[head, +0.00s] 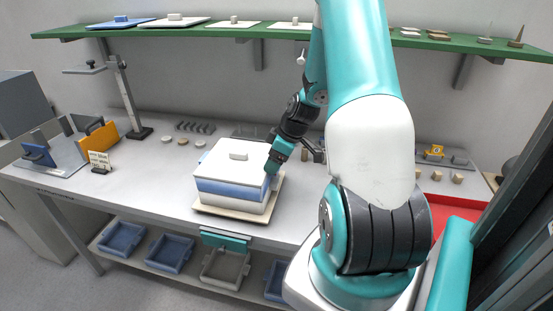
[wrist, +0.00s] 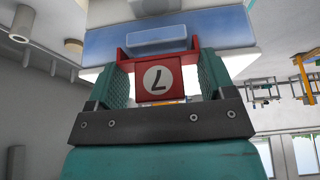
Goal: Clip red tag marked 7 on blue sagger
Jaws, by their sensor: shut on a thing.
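The blue sagger is a blue box band (head: 232,189) between a white lid with a knob (head: 238,156) and a white lower layer, on a pale board (head: 223,213) on the bench. In the wrist view its blue wall (wrist: 180,38) with a raised bar fills the top. My gripper (head: 272,164) is at the sagger's right side. In the wrist view my gripper (wrist: 158,82) is shut on the red tag (wrist: 143,79), marked with a dark 7 on a white disc. The tag's top red bar overlaps the blue wall; I cannot tell whether they touch. The tag is hidden in the head view.
A small "blue" sign (head: 100,160) and a rack with blue and orange plates (head: 66,147) stand at the left. A stand (head: 132,105) is behind. A red tray (head: 440,212) lies at the right. A green shelf (head: 280,32) runs above. Bins (head: 170,252) sit below the bench.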

